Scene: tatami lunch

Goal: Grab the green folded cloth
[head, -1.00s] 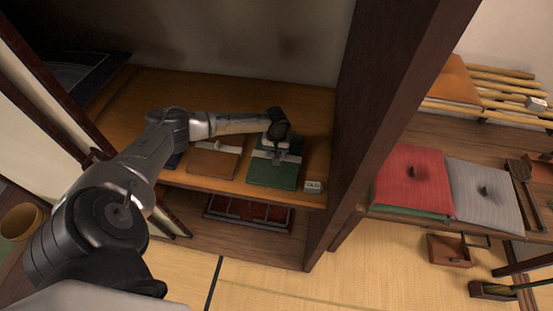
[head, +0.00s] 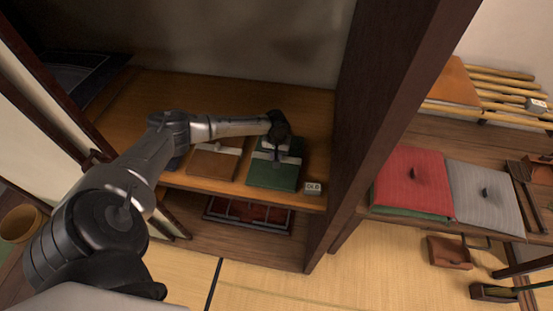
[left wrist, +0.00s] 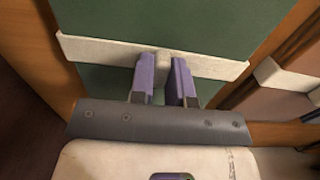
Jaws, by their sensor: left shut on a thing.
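The green folded cloth (head: 274,175) lies flat on the wooden shelf, with a pale band across it. It also fills much of the left wrist view (left wrist: 195,22), where the band has a small pale knob (left wrist: 163,62) at its middle. My left gripper (head: 273,156) is over the cloth's band. In the left wrist view its two purple fingers (left wrist: 164,75) stand on either side of the knob and are shut on it. The cloth seems to rest on the shelf still. My right gripper is not in view.
A brown folded cloth (head: 214,163) lies just left of the green one. A small label block (head: 312,188) stands at the shelf's front right. A dark post (head: 366,120) rises right of the shelf. Red (head: 412,181) and grey (head: 484,194) cloths lie on another shelf beyond it.

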